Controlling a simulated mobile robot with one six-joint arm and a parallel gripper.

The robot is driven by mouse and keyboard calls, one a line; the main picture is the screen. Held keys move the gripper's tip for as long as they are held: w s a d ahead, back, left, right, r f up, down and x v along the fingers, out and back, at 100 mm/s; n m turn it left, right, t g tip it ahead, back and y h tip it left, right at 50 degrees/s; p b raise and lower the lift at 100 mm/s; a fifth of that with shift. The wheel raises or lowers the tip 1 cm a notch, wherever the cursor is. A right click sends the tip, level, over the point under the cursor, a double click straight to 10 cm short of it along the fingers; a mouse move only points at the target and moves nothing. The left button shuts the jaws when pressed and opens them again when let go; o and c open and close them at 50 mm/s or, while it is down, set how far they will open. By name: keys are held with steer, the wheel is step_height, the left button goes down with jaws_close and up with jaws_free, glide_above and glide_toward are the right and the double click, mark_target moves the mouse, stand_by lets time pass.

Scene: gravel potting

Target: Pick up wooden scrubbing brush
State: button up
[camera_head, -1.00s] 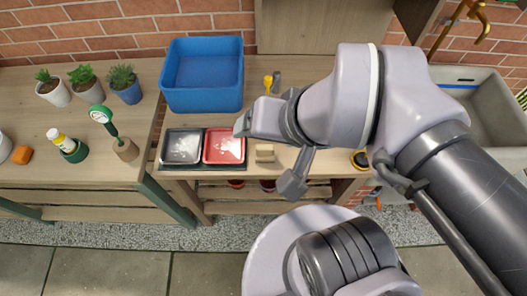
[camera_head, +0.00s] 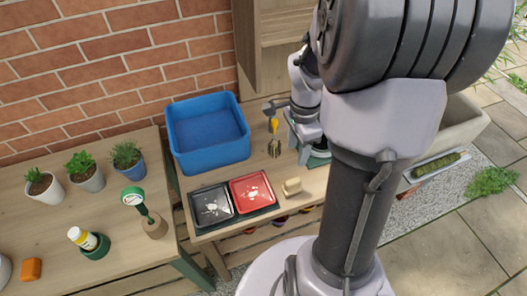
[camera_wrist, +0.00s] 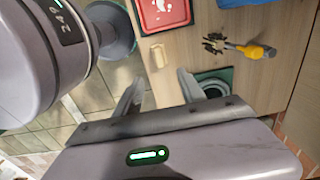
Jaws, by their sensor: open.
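A small tan wooden block (camera_head: 292,187), which looks like the wooden scrubbing brush, lies on the bench to the right of the red tray. It also shows in the wrist view (camera_wrist: 158,55), just beyond the fingertips; its bristles cannot be made out. My gripper (camera_wrist: 160,88) is open and empty above the bench, its fingers pointing toward the brush with a gap between. In the head view my arm partly hides the gripper, which hangs behind and right of the brush.
A red tray (camera_head: 254,188) and a black tray (camera_head: 211,206) sit left of the brush. A yellow-handled fork (camera_head: 274,139) lies behind it, near a blue bin (camera_head: 207,162). A round dark dish (camera_wrist: 214,88) on a green mat is close to my right finger. The bench's front edge is near.

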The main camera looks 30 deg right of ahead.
mark_target(293, 181)
steer(key=f+b, duration=0.4)
steer(key=f, duration=0.8)
steer(key=shift+d+b, duration=0.2)
steer(key=shift+b, duration=0.2)
step_height(293, 181, down, 5)
steer(key=b, duration=0.2)
steer(key=shift+s+f+b, duration=0.15)
steer(key=shift+f+b, duration=0.05)
steer(key=shift+b, duration=0.15)
steer(key=shift+a+r, duration=0.1)
steer(key=shift+r, duration=0.05)
steer(key=shift+c, duration=1.1)
jaws_close()
